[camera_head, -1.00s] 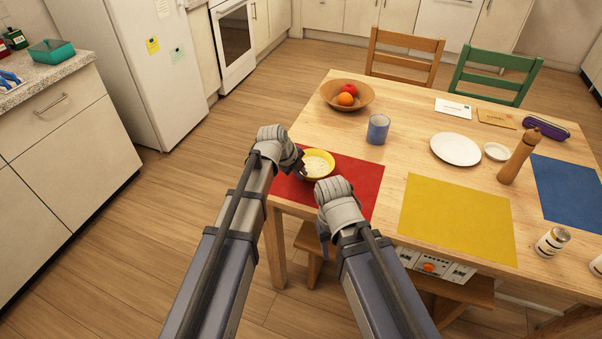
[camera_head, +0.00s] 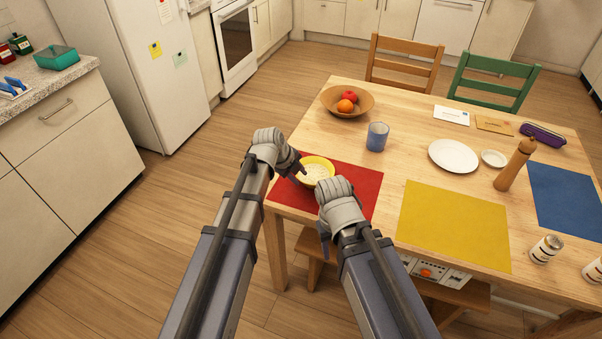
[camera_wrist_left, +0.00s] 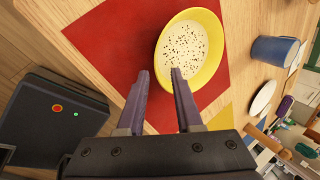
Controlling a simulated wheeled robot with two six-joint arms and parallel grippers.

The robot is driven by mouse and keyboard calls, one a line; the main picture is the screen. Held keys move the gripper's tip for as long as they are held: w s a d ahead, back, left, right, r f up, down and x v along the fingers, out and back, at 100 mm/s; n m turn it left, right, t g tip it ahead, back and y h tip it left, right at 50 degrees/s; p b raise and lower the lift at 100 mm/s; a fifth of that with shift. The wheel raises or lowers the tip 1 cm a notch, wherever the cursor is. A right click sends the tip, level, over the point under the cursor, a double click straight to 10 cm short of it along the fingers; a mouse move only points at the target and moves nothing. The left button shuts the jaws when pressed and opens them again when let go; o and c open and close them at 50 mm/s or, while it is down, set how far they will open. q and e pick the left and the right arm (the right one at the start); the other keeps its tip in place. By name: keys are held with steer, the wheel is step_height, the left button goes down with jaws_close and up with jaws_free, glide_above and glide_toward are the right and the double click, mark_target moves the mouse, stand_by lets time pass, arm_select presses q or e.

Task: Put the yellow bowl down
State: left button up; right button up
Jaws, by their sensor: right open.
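The yellow bowl (camera_head: 318,173) stands upright on the red placemat (camera_head: 357,189) at the table's near left corner. It holds something pale with dark specks, seen clearly in the left wrist view (camera_wrist_left: 208,76). My left gripper (camera_head: 299,171) is at the bowl's left side. In the left wrist view its fingers (camera_wrist_left: 160,72) are spread apart, with one tip overlapping the bowl's near rim and the other outside over the mat. Whether a finger touches the bowl I cannot tell. My right gripper (camera_head: 325,247) is open and empty in front of the table edge; its fingers are partly hidden.
A blue cup (camera_head: 377,137) and a wooden fruit bowl (camera_head: 365,105) stand behind the mat. A yellow placemat (camera_head: 455,226), white plate (camera_head: 453,156) and pepper mill (camera_head: 514,166) are to the right. A bench (camera_head: 455,296) is below the table edge.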

arm_select(q)
steer(key=p+v, duration=0.7)
steer(key=v, duration=0.2)
steer(key=s+d+f+n+g+y, duration=0.1)
steer(key=s+n+g+y, duration=0.1)
steer(key=s+n, duration=0.8)
steer(key=s+f+n+g+y, duration=0.1)
steer(key=s+n+g+y, duration=0.1)
steer(key=s+n, duration=0.8)
steer(key=shift+s+d+f+n+g+y, duration=0.15)
steer(key=shift+d+f+n+g+y, duration=0.2)
steer(key=shift+n, duration=0.85)
